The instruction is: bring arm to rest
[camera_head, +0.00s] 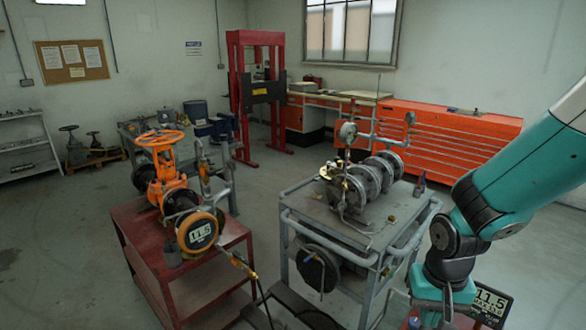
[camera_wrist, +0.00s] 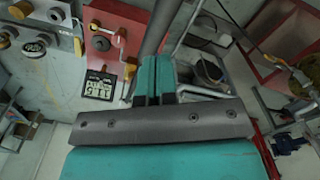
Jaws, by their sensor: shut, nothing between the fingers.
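My gripper (camera_wrist: 156,62) shows in the wrist view as two teal fingers side by side with only a thin dark line between them. It is shut and empty. In the head view my teal and dark arm comes in from the right edge and bends down to the bottom right; the fingertips are not clearly seen there. The orange gate valve (camera_head: 172,180) with its orange handwheel (camera_head: 160,138) stands on a red cart (camera_head: 142,250) at the left of the head view, well apart from my arm.
A grey cart (camera_head: 300,208) with flanged pipework (camera_head: 365,181) stands mid-right, close to my arm. A black sign (camera_head: 490,303) is beside my wrist. Orange drawer cabinets (camera_head: 450,140) and a red press frame (camera_head: 237,95) stand behind.

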